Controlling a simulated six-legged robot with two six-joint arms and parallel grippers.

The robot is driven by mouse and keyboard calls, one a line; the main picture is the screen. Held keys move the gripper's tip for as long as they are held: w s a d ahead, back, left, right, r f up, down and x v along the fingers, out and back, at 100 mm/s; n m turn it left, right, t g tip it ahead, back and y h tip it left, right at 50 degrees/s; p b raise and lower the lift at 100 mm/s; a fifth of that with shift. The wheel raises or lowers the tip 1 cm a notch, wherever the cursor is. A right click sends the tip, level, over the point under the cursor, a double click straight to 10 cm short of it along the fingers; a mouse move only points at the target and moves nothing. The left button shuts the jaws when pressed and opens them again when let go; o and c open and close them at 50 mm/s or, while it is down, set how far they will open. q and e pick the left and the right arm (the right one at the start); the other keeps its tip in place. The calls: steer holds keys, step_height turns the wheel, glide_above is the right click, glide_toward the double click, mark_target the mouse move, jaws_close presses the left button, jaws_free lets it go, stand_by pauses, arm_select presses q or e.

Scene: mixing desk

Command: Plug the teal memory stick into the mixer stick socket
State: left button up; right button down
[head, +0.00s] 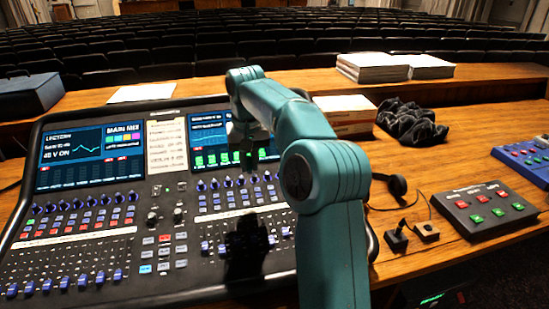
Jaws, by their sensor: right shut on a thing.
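My right arm rises from the bottom and bends over the mixer (95,185). My right gripper (244,150) points down in front of the mixer's right screen (208,130), partly hidden by my forearm. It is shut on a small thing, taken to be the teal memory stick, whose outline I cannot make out. The mixer stick socket cannot be told apart in this view; my arm covers part of the panel. My left gripper is not in view.
A dark shape, seemingly a shadow, lies on the faders below my gripper. Right of the mixer are a black cloth (410,122), a button box (485,208) and small cabled blocks (427,231). Paper stacks (372,67) lie behind. A blue case (30,95) sits at far left.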

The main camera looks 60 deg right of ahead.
steer(key=w+a+r+p, duration=0.2)
steer(key=w+a+p, duration=0.1)
steer(key=w+p, duration=0.6)
steer(key=w+a+r+p, duration=0.2)
steer(key=w+a+p, duration=0.2)
steer(key=w+p, duration=0.5)
steer(key=f+b, duration=0.1)
steer(key=f, duration=0.2)
steer(key=w+f+b, duration=0.1)
steer(key=f, duration=0.1)
steer(key=d+f+b, duration=0.1)
steer(key=f, duration=0.2)
steer(key=shift+w+f+b, duration=0.3)
steer(key=shift+b, duration=0.1)
steer(key=shift+f, duration=0.55)
steer(key=shift+f, duration=0.1)
steer(key=shift+f+b, duration=0.75)
steer(key=shift+f, duration=0.05)
steer(key=shift+r+p, duration=0.1)
steer(key=shift+p, duration=0.55)
